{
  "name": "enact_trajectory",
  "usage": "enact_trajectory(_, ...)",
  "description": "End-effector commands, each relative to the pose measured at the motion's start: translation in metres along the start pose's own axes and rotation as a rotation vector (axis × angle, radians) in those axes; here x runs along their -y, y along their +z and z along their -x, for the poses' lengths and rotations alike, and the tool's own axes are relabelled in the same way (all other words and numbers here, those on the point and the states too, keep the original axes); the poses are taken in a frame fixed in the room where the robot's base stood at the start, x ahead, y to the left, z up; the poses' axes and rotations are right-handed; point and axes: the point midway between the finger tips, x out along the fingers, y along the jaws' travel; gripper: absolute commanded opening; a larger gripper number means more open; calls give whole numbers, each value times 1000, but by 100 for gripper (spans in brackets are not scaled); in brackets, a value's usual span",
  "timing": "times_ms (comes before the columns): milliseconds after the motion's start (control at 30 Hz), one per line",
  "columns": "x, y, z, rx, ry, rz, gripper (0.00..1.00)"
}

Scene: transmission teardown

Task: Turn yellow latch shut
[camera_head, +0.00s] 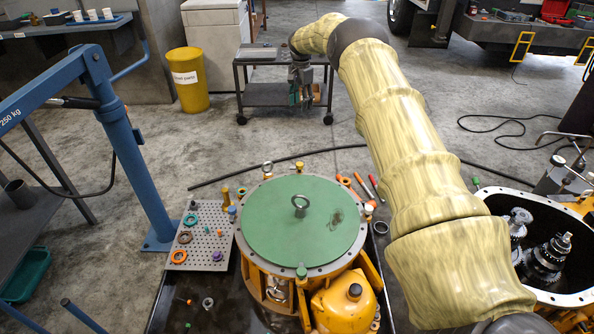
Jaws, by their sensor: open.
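A green round cover (303,222) with a ring handle lies on the yellow transmission housing (262,290). Small coloured fittings stand around its rim. A small yellow fitting (299,166) is at the far rim, and I cannot tell whether it is the yellow latch or how it is turned. A taller yellow piece (226,193) stands at the left of the rim. My gripper (310,98) is open, pointing down in front of the cart at the back, far from the cover. It appears empty, though its fingers are small against the cart's clutter.
A perforated tray (203,240) with coloured rings stands left of the housing. An open housing with gears (541,260) is at right. A blue hoist (130,150) stands at left. A cable (240,178) crosses the floor.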

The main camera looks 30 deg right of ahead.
Motion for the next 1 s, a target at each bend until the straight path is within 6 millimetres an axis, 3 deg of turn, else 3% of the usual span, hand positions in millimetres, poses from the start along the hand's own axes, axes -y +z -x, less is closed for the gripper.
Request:
enact_trajectory(33,0,0,-24,0,0,0,51)
enact_trajectory(600,-1,-1,-153,0,-1,-1,51)
enact_trajectory(800,0,0,-185,0,-1,0,51)
enact_trajectory(1000,0,0,-198,0,-1,0,51)
